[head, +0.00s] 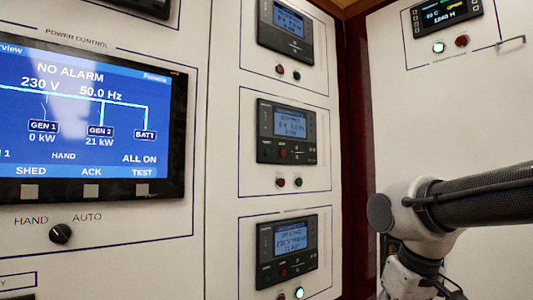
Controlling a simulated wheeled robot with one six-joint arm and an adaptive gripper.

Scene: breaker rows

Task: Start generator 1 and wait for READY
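The power control screen (85,120) at left reads NO ALARM, 230 V, 50.0 Hz, GEN 1 at 0 kW and GEN 2 at 21 kW. Three control modules are stacked at centre. The middle module (265,130) has a lit display that seems to read 0 V and zeros; its red and green buttons sit under the display. The bottom module (266,243) seems to read 21 kW, with a lit green lamp (299,293) below it. The top module (270,35) is too small to read. Module name labels are not legible. My gripper is not in view.
A HAND/AUTO knob (61,234) sits below the screen; the screen reads HAND. My arm reaches in from the right, in front of the right wall. A small panel (446,15) is at top right, with a lit lamp (439,48) and a red one.

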